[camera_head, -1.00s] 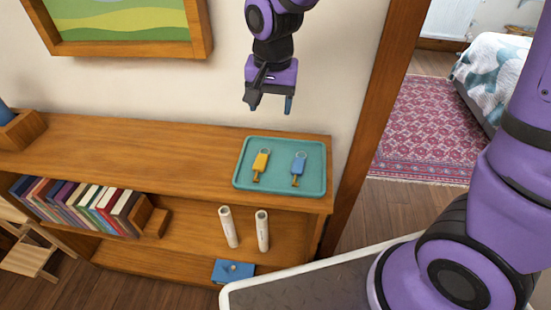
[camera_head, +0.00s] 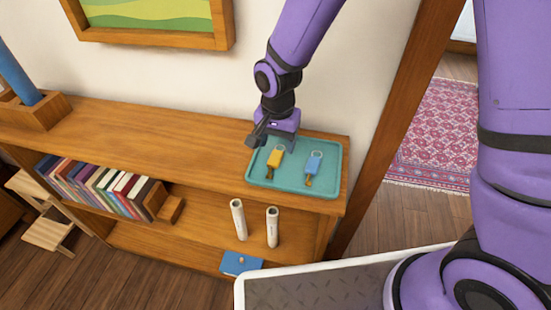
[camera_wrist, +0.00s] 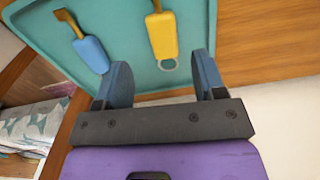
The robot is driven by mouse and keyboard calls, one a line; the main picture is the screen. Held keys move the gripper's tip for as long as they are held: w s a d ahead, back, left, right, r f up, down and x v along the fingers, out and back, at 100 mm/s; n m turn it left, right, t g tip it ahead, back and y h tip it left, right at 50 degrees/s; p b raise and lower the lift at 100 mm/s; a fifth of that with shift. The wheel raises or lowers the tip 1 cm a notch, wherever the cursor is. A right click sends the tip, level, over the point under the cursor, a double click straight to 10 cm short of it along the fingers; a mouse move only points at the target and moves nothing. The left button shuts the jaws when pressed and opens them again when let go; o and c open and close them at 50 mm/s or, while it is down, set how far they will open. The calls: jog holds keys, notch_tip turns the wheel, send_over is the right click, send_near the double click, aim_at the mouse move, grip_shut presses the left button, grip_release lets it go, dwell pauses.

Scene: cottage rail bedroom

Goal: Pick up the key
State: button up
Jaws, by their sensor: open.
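Two keys lie apart on a teal tray (camera_head: 262,187) at the right end of the shelf top. The yellow key (camera_head: 274,158) is on the left and the blue key (camera_head: 313,165) is on the right. My gripper (camera_head: 272,143) is over the tray's back left part, close to the yellow key, and it is open and empty. In the wrist view the yellow key (camera_wrist: 162,36) lies beyond and between the fingers (camera_wrist: 160,80), with its ring nearest. The blue key (camera_wrist: 92,52) lies left of the left finger there.
The wooden shelf (camera_head: 180,137) holds a row of books (camera_head: 100,185), two white cylinders (camera_head: 256,222) and a blue item (camera_head: 240,263) lower down. A wooden box (camera_head: 45,112) stands at its left end. The wall and door post (camera_head: 405,110) border the tray area.

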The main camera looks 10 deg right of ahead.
aim_at(275, 157)
jog(key=f, duration=0.4)
jog(key=shift+w+a+f, duration=0.1)
jog(key=shift+a+f, duration=0.15)
jog(key=shift+f, duration=0.15)
jog(key=c, duration=1)
